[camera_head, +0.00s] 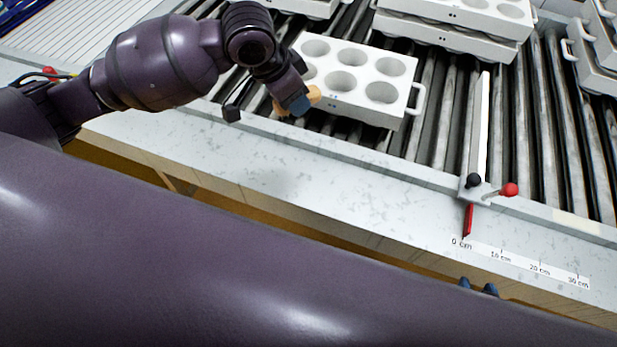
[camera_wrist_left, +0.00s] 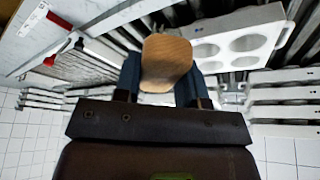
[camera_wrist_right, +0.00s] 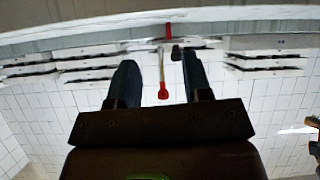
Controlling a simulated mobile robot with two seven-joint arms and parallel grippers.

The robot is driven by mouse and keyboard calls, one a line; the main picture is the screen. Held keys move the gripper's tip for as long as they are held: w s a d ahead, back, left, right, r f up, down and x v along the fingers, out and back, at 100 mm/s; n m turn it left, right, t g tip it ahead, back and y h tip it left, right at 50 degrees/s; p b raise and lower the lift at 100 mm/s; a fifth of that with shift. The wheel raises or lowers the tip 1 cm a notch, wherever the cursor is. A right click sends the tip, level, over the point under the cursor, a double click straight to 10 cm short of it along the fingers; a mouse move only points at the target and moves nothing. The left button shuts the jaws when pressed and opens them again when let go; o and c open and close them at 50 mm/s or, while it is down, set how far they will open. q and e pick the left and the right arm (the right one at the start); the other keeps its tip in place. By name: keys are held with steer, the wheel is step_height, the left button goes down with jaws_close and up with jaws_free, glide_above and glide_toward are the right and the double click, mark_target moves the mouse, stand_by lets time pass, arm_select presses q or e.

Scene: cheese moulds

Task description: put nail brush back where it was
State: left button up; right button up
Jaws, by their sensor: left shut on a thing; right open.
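The nail brush (camera_wrist_left: 166,62) has a rounded wooden body and is held between the blue fingers of my left gripper (camera_wrist_left: 160,82) in the left wrist view. In the head view my left gripper (camera_head: 293,104) is shut on the brush (camera_head: 314,96), in front of the near side of a white mould block. I cannot tell the gap between brush and block. My right gripper (camera_wrist_right: 158,85) is open and empty in the right wrist view. In the head view only its blue fingertips (camera_head: 478,287) show beyond my large purple arm link, near the counter's front edge.
The white mould block (camera_head: 362,103) with round cups sits on the roller conveyor (camera_head: 432,130). More white moulds (camera_head: 452,32) are stacked behind. A stop bar with a red knob (camera_head: 509,190) stands right, above a centimetre scale (camera_head: 520,262). The pale front ledge (camera_head: 290,175) is clear.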

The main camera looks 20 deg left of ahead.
arm_select(q)
step_height(320, 180, down, 5)
steer(key=d+m+g+h+b, duration=0.2)
steer(key=m+g+b, duration=0.15)
steer(key=m, duration=0.45)
steer(key=m+b, duration=0.2)
steer(key=b, duration=0.2)
glide_above(314, 180)
steer(key=a, duration=0.1)
step_height(314, 180, down, 14)
steer(key=f, duration=0.1)
steer(key=shift+a+f, duration=0.15)
steer(key=shift+a, duration=0.05)
step_height(314, 180, down, 5)
steer(key=shift+f+b, duration=0.2)
steer(key=shift+b, duration=0.45)
steer(key=shift+f, duration=0.15)
arm_select(e)
step_height(314, 180, down, 9)
steer(key=shift+a+g, duration=0.15)
steer(key=shift+g, duration=0.25)
steer(key=shift+s+f, duration=0.1)
